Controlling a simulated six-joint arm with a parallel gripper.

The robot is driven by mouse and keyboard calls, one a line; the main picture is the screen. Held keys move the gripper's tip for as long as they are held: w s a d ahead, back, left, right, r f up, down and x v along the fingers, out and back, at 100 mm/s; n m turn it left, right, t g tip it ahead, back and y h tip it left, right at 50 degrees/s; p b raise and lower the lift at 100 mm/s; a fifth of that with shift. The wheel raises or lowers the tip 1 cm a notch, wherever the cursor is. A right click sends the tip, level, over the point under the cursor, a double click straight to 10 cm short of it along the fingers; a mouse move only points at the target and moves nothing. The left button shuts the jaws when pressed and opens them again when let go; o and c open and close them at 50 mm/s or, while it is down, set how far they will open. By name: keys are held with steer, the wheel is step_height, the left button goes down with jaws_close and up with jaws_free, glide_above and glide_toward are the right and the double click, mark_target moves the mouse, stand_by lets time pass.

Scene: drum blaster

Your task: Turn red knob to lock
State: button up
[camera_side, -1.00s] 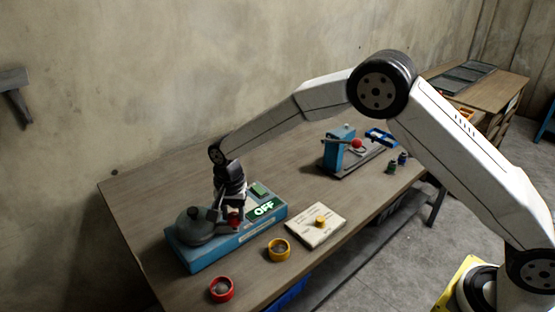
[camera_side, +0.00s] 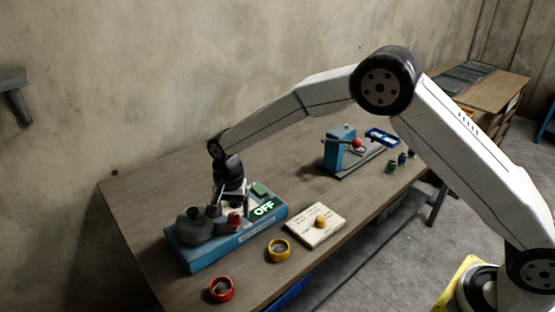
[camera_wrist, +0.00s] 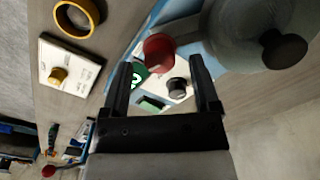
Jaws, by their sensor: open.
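The red knob (camera_side: 234,219) is on the blue machine (camera_side: 203,256), beside the dark grey lidded drum (camera_side: 195,227) and the green lit "OFF" display (camera_side: 264,208). In the wrist view the red knob (camera_wrist: 158,46) shows just beyond the fingertips, near the left finger. My gripper (camera_wrist: 162,64) is open and empty, with its fingers pointing toward the knob and drum. A black knob (camera_wrist: 177,88) on a pale plate shows between the fingers. In the side view my gripper (camera_side: 225,204) hangs low over the machine, and I cannot tell whether it touches anything.
A yellow ring cup (camera_side: 278,250) and a red ring cup (camera_side: 221,289) stand in front of the machine. A pale board with a yellow knob (camera_side: 320,222) lies to the right. A blue device with a red-balled lever (camera_side: 342,148) stands farther back.

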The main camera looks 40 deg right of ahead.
mark_target(237, 215)
steer(key=shift+r, duration=3.3)
steer(key=shift+s+d+r, duration=0.1)
steer(key=shift+s+d, duration=0.15)
steer(key=shift+d, duration=0.1)
steer(key=s+d+n+t, duration=0.1)
steer(key=s+d+n, duration=0.3)
steer(key=s+d, duration=0.4)
steer(key=s+d+f+n+t, duration=0.1)
steer(key=s+d+n, duration=0.4)
steer(key=s, duration=1)
steer(key=d, duration=0.3)
steer(key=shift+s+f+t, duration=0.15)
steer(key=shift+s+t, duration=0.1)
steer(key=shift+t, duration=0.05)
